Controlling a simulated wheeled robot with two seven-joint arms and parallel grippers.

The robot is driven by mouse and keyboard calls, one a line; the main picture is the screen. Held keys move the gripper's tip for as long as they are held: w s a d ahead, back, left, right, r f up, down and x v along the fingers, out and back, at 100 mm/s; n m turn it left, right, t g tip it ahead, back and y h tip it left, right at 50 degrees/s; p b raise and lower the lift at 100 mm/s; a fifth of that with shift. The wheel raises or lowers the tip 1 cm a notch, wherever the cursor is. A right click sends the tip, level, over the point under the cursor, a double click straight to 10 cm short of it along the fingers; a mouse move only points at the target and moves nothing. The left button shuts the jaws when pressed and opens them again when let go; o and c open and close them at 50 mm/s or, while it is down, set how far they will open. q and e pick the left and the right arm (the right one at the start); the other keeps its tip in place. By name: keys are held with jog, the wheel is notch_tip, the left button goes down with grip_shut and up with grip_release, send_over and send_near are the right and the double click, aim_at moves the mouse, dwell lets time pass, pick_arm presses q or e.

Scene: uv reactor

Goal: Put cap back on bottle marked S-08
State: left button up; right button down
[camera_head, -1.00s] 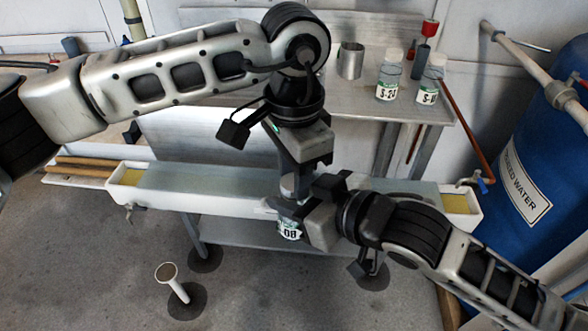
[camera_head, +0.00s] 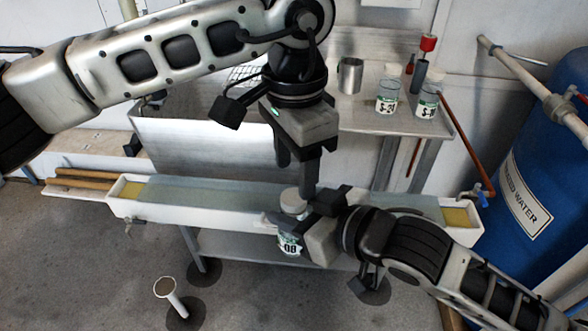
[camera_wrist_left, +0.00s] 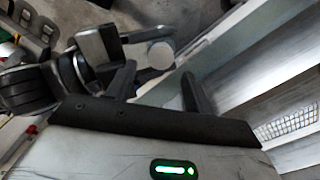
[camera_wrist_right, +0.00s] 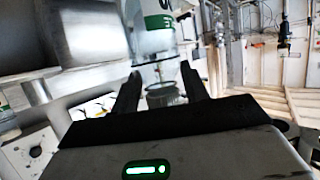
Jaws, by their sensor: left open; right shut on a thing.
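The bottle (camera_head: 289,244), with a white label ending in 08, is upright over the front edge of the white trough. A pale round cap (camera_head: 293,199) sits on its top; how tightly it is seated cannot be told. My right gripper (camera_head: 300,219) is shut on the bottle from the right, and its fingers partly hide it. The label also shows in the right wrist view (camera_wrist_right: 158,22). My left gripper (camera_head: 296,180) is open and empty, pointing down just above the cap. In the left wrist view the cap (camera_wrist_left: 160,55) shows beyond and between the open fingers.
The long white trough (camera_head: 210,208) lies below. On the metal bench behind stand two labelled bottles (camera_head: 388,92) (camera_head: 427,100), a metal cup (camera_head: 350,76) and a red-topped tool (camera_head: 424,62). A blue tank (camera_head: 530,150) fills the right side.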

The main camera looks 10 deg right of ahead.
aim_at(293, 199)
pick_arm(q)
jog(key=c, duration=0.3)
jog(key=n, duration=0.3)
jog(key=r+n, duration=0.1)
jog(key=n, duration=0.7)
jog(key=shift+r+n, duration=0.4)
jog(key=n, duration=0.5)
jog(key=shift+r, duration=0.4)
jog(key=r+n, duration=0.1)
jog(key=n, duration=0.9)
jog(key=r+n, duration=0.2)
jog(key=n, duration=0.8)
jog(key=r+n, duration=0.1)
jog(key=n, duration=1)
jog(key=shift+s+a+r, duration=0.1)
jog(key=shift+s+r, duration=0.15)
jog(key=shift+r, duration=0.1)
notch_tip(293, 199, down, 12)
